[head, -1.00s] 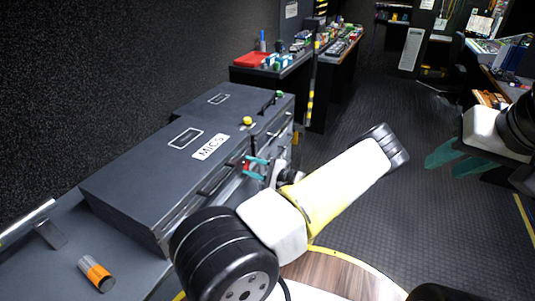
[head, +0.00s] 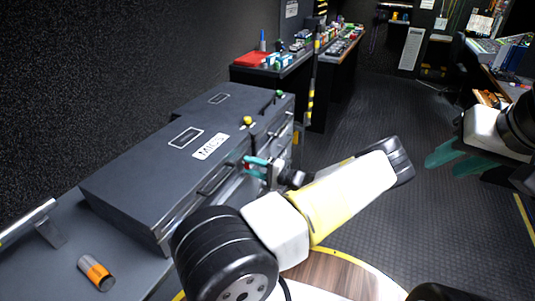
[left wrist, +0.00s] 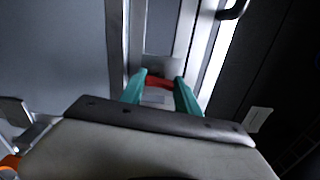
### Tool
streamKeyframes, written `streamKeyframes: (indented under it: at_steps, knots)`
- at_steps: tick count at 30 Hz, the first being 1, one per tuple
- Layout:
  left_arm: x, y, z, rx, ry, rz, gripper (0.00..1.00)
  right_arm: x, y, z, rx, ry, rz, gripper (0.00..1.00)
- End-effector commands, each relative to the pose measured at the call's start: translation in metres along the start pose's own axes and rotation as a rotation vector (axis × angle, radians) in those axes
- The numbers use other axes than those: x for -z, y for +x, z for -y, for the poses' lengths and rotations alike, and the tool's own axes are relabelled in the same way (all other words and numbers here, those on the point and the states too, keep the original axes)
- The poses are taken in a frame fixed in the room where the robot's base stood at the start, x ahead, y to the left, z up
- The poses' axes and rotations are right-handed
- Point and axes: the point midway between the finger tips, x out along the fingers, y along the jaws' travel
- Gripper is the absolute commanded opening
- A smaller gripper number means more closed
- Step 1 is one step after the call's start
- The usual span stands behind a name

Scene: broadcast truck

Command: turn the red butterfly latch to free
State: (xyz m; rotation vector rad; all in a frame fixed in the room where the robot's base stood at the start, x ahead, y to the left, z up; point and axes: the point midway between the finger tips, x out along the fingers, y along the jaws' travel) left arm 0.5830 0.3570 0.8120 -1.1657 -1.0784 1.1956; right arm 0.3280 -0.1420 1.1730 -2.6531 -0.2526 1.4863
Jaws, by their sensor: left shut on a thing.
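The red butterfly latch (left wrist: 159,82) is on the front of the dark case marked MICS (head: 140,165). In the left wrist view it lies between the teal fingertips of my left gripper (left wrist: 160,84), which are shut on it. In the head view the left gripper (head: 256,168) reaches the case front, and only a bit of red shows between its fingers. My right gripper (head: 455,153) is at the far right, above the floor and away from the case. Its fingertips overlap in the picture, so its opening is unclear.
An orange and grey cylinder (head: 96,272) lies on the grey surface in front of the case. A yellow knob (head: 247,120) and a green knob (head: 279,94) stand by the case top. A black handle (head: 215,179) projects from its front. The floor to the right is clear.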

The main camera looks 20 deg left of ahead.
Motion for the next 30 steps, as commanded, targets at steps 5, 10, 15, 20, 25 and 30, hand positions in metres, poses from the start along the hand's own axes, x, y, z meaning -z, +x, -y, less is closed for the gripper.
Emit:
streamKeyframes:
  at_steps: [5,10,15,20,25,30]
  knots:
    - [0.0,0.0,0.0,-0.001,0.001,-0.001,0.0,0.0,0.0,0.0,0.0,0.0,0.0,0.36]
    - [0.0,0.0,0.0,-0.001,0.001,-0.001,0.52,0.0,0.0,0.0,0.0,0.0,0.0,0.36]
    - [0.0,0.0,0.0,-0.001,0.001,-0.001,0.6,0.0,0.0,0.0,0.0,0.0,0.0,0.36]
    - [0.0,0.0,0.0,-0.001,0.001,0.0,0.6,0.0,0.0,0.0,0.0,0.0,0.0,0.36]
    - [0.001,-0.014,-0.001,-0.003,0.0,-0.004,0.6,0.0,0.0,0.0,0.0,0.0,0.0,0.36]
    - [0.001,-0.044,0.0,-0.002,0.0,-0.003,0.6,0.0,0.0,0.0,0.0,0.0,0.0,0.36]
